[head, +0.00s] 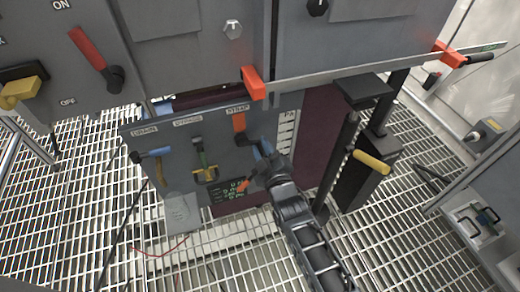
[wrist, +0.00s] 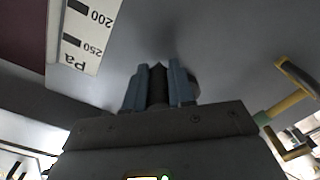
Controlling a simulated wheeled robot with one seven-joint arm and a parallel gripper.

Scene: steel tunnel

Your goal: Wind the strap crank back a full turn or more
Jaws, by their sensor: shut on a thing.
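The strap crank (head: 244,139) is a small black part below the orange strap (head: 239,121) and the STRAP label on the grey panel. My gripper (head: 264,150) reaches it from the lower right, with its blue fingers at the panel. In the wrist view the gripper (wrist: 158,88) is shut on a dark ribbed grip (wrist: 158,86), which I take to be the crank's handle. The fingers and gripper body hide most of the crank, so its exact angle cannot be told.
Left on the panel are the blue DRAIN handle (head: 154,153) and the BYPASS valve (head: 202,160). A Pa scale (head: 286,133) is right of the crank. A steel bar (head: 350,68) crosses above. A yellow-handled lever (head: 372,162) stands right. Grating floor (head: 80,210) lies below.

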